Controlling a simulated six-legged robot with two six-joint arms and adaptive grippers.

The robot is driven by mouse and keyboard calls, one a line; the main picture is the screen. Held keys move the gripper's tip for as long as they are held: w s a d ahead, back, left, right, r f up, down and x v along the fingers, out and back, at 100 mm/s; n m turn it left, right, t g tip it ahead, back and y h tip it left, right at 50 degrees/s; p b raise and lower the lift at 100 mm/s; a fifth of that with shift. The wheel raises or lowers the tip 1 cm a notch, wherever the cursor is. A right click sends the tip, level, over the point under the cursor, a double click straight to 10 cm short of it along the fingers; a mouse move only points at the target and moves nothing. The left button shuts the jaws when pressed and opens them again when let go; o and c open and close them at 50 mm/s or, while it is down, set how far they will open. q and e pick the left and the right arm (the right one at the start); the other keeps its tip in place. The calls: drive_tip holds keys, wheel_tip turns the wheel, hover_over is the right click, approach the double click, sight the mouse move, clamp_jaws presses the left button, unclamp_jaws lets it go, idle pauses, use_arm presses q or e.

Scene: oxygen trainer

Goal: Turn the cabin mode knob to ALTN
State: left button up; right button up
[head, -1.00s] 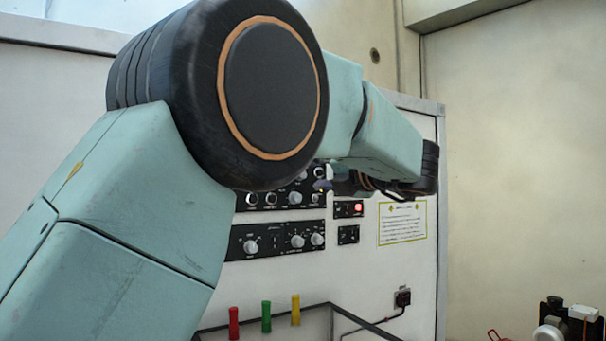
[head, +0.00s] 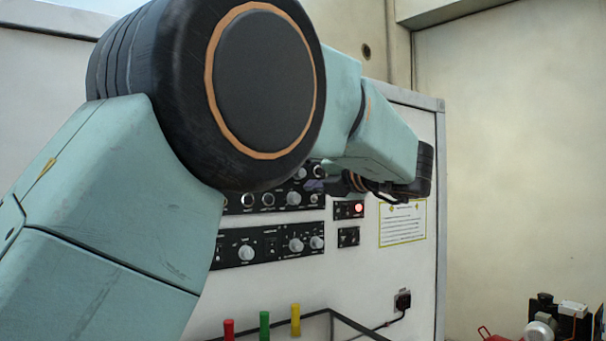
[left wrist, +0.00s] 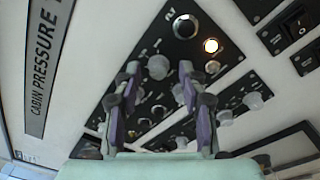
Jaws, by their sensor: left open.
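The black control panels (head: 268,257) with several grey knobs are on the white trainer wall in the head view. My forearm covers part of the upper panel. I cannot read the labels, so I cannot tell which knob is the cabin mode knob. My left gripper (left wrist: 158,72) is open in the left wrist view, with its purple-sided fingers pointing at the panel. A grey knob (left wrist: 158,67) shows between its fingertips; I cannot tell whether they touch it. In the head view the gripper (head: 318,184) is mostly hidden behind my arm. My right gripper is not in view.
A sign reading "CABIN PRESSURE" (left wrist: 50,60) is at left in the wrist view. Red, green (head: 265,326) and yellow handles stand below, beside a dark frame. Equipment (head: 560,318) is at lower right.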

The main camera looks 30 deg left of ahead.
use_arm(q)
drive_tip(key=shift+a, duration=0.25)
drive_tip(key=shift+d+r, duration=0.15)
drive_tip(key=shift+d, duration=0.05)
clamp_jaws()
idle(0.3)
